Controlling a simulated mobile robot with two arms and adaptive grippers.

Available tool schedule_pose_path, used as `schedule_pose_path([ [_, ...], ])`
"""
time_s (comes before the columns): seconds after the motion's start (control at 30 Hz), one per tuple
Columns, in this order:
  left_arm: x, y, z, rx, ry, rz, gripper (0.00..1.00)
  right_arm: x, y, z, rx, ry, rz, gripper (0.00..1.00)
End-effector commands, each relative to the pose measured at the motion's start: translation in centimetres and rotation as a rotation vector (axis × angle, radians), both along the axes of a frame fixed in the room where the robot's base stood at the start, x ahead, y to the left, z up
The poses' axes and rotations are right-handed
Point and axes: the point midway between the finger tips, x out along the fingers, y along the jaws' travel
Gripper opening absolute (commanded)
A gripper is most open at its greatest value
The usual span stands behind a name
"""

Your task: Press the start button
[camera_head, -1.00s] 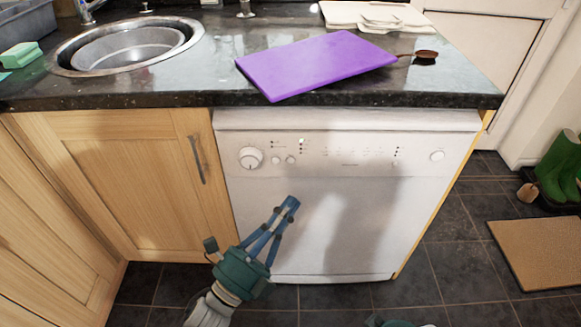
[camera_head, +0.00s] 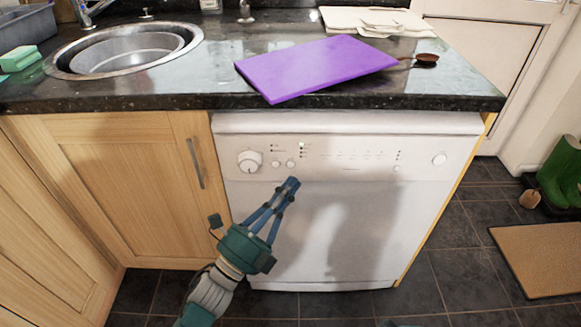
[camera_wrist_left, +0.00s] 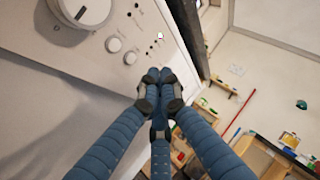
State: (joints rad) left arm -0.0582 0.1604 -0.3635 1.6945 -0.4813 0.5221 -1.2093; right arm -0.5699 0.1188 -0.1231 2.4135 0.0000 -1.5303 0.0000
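A white dishwasher (camera_head: 350,220) stands under the counter, its door shut. I cannot read which is marked start. My left gripper (camera_head: 291,183) is shut and empty, fingertips together, just below the two small buttons. In the left wrist view its fingertips (camera_wrist_left: 158,75) are close to the small buttons (camera_wrist_left: 121,51), with no clear contact. My right gripper is not in view.
A dark counter (camera_head: 200,97) overhangs the panel, with a purple board (camera_head: 315,68), a wooden spoon (camera_head: 426,58) and a sink (camera_head: 125,48) on it. A wooden cabinet (camera_head: 120,190) is at left. Green boots (camera_head: 560,172) and a mat (camera_head: 540,258) lie at right.

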Motion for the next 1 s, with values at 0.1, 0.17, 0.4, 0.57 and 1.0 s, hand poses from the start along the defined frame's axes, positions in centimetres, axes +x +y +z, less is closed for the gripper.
schedule_pose_path([
  [0.1, 1.3, 0.0, -0.1, 0.001, -0.002, 0.000, 0.00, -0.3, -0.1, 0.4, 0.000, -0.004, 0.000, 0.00],
  [0.17, 1.7, 0.0, -0.1, 0.000, -0.001, 0.000, 0.00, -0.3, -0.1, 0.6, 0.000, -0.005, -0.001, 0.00],
  [0.4, 2.5, 0.0, 0.0, 0.001, 0.001, 0.000, 0.00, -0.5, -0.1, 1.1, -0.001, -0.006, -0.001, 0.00],
  [0.57, 2.5, 0.0, 0.0, 0.001, 0.001, 0.000, 0.00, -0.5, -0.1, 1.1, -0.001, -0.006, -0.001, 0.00],
  [1.0, 2.4, 0.0, 0.0, 0.000, 0.000, 0.000, 0.00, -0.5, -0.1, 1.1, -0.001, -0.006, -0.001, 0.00],
])
